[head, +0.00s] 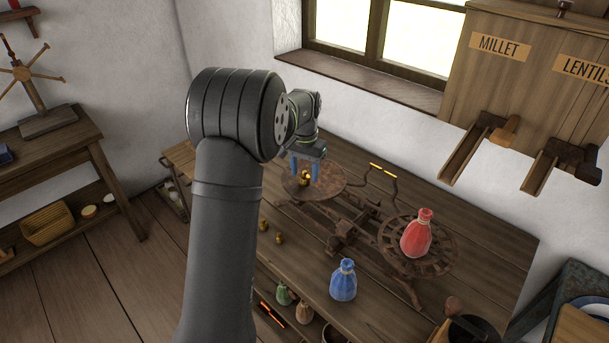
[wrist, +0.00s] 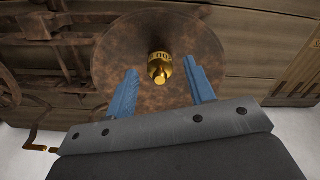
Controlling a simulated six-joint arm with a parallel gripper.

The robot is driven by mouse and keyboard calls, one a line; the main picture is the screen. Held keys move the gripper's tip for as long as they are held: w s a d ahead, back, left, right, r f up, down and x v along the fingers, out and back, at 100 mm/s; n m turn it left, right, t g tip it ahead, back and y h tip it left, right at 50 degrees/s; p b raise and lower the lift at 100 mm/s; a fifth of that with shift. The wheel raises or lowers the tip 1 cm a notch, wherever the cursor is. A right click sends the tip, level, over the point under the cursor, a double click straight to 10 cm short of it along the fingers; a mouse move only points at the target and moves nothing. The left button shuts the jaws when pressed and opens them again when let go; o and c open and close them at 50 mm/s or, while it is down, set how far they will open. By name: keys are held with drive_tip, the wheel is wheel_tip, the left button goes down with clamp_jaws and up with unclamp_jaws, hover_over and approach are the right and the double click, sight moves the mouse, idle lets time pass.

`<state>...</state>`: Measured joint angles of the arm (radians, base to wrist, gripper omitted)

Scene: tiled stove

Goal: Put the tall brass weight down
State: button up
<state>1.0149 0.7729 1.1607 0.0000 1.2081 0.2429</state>
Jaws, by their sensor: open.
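The tall brass weight (head: 305,177) stands on the left pan (head: 330,188) of a rusty balance scale. In the wrist view the weight (wrist: 159,68) shows upright near the middle of the round brown pan (wrist: 115,60). My gripper (head: 304,175) is over this pan, its blue fingers pointing down. In the wrist view my gripper (wrist: 161,72) is open, with one finger on each side of the weight and a visible gap to both. The pan's near part is hidden behind the gripper body in the wrist view.
A red sack (head: 416,235) sits on the right pan (head: 447,262). A blue sack (head: 343,281) and two small brass weights (head: 279,238) stand on the wooden table (head: 480,235). Wooden bins (head: 525,75) with chutes hang at the right.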

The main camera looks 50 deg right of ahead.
sight(305, 171)
wheel_tip(305, 171, up, 10)
drive_tip(key=shift+r, duration=0.15)
idle(0.4)
wheel_tip(305, 171, down, 12)
drive_tip(key=shift+r, duration=1.95)
drive_tip(key=shift+f, duration=0.1)
